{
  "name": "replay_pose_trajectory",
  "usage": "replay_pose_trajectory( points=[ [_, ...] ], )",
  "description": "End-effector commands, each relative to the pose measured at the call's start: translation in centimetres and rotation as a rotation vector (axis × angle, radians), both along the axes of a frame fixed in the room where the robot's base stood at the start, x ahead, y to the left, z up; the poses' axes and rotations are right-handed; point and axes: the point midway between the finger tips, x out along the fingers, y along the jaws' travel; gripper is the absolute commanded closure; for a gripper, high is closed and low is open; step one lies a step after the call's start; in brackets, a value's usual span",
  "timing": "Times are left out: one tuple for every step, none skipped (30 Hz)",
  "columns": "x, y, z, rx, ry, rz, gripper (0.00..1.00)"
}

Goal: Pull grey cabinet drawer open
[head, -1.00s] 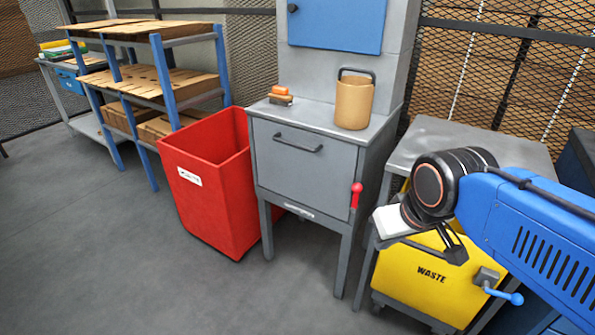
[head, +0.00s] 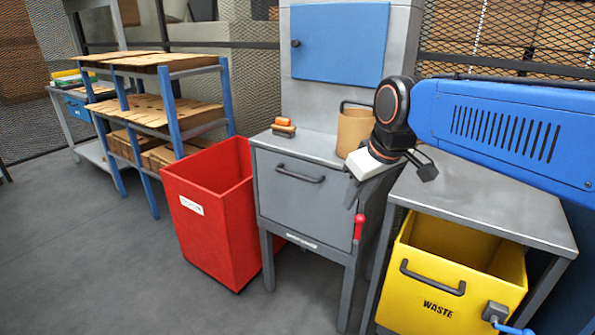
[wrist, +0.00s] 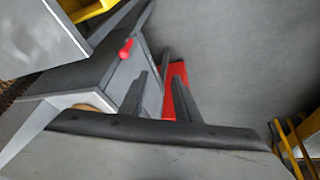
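The grey cabinet (head: 337,262) stands in the middle of the head view. Its wide drawer front (head: 300,208) looks flush with the body, and a dark bar handle (head: 299,174) runs across its top. A red lever (head: 359,227) is on the cabinet's right front edge. My gripper (wrist: 158,78) is open in the wrist view, with two dark fingers apart and nothing between them. In the head view my gripper is right of the drawer handle, near the cabinet's right front corner and apart from the handle. The wrist view also shows the red lever (wrist: 126,48).
A red bin (head: 215,225) stands just left of the cabinet. A brown pot (head: 352,131) and an orange-topped block (head: 283,127) sit on the cabinet top. A grey table (head: 485,205) with a yellow waste bin (head: 430,300) is at the right. The floor (head: 110,260) in front is clear.

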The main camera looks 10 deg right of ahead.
Motion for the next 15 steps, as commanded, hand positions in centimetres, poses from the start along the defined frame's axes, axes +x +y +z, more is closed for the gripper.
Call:
replay_pose_trajectory(
  points=[
    [2.0,0.4,1.1,-0.008,-0.001,0.036,0.70],
    [3.0,0.6,1.7,-0.014,-0.003,0.058,0.70],
    [4.4,0.9,2.5,-0.022,-0.004,0.088,0.70],
    [5.4,1.1,3.1,-0.028,-0.007,0.110,0.70],
    [6.4,1.4,3.6,-0.033,-0.008,0.133,0.70],
    [7.8,1.7,4.3,-0.041,-0.010,0.163,0.70],
    [8.8,2.0,4.8,-0.046,-0.012,0.186,0.70],
    [9.9,2.3,5.3,-0.051,-0.015,0.209,0.70],
    [11.3,2.6,5.9,-0.058,-0.018,0.238,0.70],
    [12.3,2.9,6.4,-0.064,-0.021,0.261,0.70],
    [13.3,3.2,6.8,-0.070,-0.023,0.283,0.70],
    [14.5,3.5,7.2,-0.076,-0.025,0.310,0.70],
    [15.4,3.8,7.5,-0.081,-0.027,0.328,0.70],
    [16.2,4.0,7.8,-0.086,-0.030,0.347,0.70],
    [17.2,4.3,8.2,-0.091,-0.033,0.367,0.70]
  ],
)
